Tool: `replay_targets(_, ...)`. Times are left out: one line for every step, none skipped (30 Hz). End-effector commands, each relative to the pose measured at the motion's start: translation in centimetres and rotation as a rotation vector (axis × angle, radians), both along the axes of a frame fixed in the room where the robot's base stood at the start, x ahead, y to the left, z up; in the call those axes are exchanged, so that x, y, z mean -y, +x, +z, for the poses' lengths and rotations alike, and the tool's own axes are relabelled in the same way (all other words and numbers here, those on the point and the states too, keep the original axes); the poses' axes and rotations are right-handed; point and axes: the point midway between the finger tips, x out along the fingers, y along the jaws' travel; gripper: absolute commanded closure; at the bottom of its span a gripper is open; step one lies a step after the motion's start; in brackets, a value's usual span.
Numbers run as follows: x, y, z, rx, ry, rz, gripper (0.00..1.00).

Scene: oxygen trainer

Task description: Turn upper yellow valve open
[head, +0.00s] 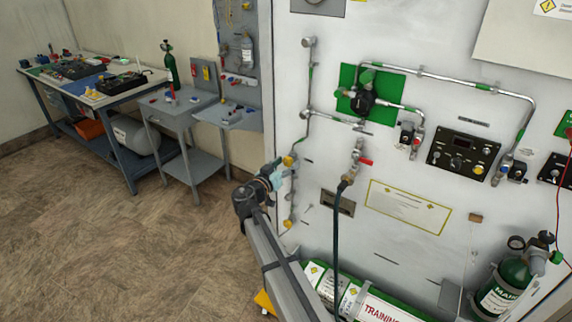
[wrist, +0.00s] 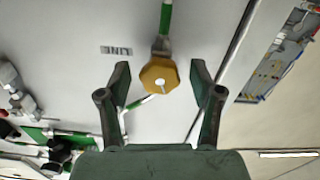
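The upper yellow valve (head: 289,161) sits on a thin pipe on the left part of the white panel (head: 400,240). In the wrist view a yellow knob (wrist: 160,75) with a pale centre is between and just beyond my fingertips. My gripper (wrist: 159,82) is open, one finger on each side of the knob, with gaps to both. In the head view my gripper (head: 277,176) is close to the upper valve, and its fingers partly overlap the pipe below it. A lower yellow valve (head: 288,223) is further down the same pipe.
A dark hose (head: 336,245) hangs from a fitting with a red handle (head: 365,162) right of the valves. A green cylinder (head: 505,285) stands at lower right. A workbench (head: 125,95) and a grey cart (head: 180,110) stand left. Open floor lies between.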

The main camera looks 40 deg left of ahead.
Motion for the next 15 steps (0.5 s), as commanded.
replay_targets(0.00, -0.02, 0.01, 0.000, 0.000, 0.000, 0.53)
replay_targets(0.01, -0.02, 0.01, 0.000, 0.000, 0.000, 0.63)
replay_targets(0.00, -0.02, 0.02, 0.000, 0.000, 0.000, 0.77)
replay_targets(0.00, -0.03, 0.02, 0.000, 0.000, 0.000, 0.88)
replay_targets(0.01, -0.02, 0.02, 0.000, 0.000, 0.000, 0.95)
replay_targets(0.00, -0.02, 0.02, 0.000, 0.000, 0.000, 0.95)
replay_targets(0.00, -0.02, 0.03, 0.000, 0.000, 0.000, 0.95)
replay_targets(0.00, -0.02, 0.03, 0.000, 0.000, 0.000, 0.95)
replay_targets(0.00, -0.01, 0.03, 0.000, 0.000, 0.000, 0.95)
replay_targets(0.00, -0.01, 0.02, 0.000, -0.001, 0.000, 0.95)
replay_targets(0.00, -0.01, 0.01, 0.000, -0.002, 0.000, 0.95)
replay_targets(-0.01, -0.01, -0.01, 0.001, -0.005, 0.000, 0.95)
replay_targets(0.00, -0.01, -0.02, 0.002, -0.009, 0.000, 0.95)
replay_targets(0.00, -0.01, -0.05, 0.002, -0.013, 0.000, 0.95)
replay_targets(0.00, -0.01, -0.07, 0.003, -0.020, 0.000, 0.95)
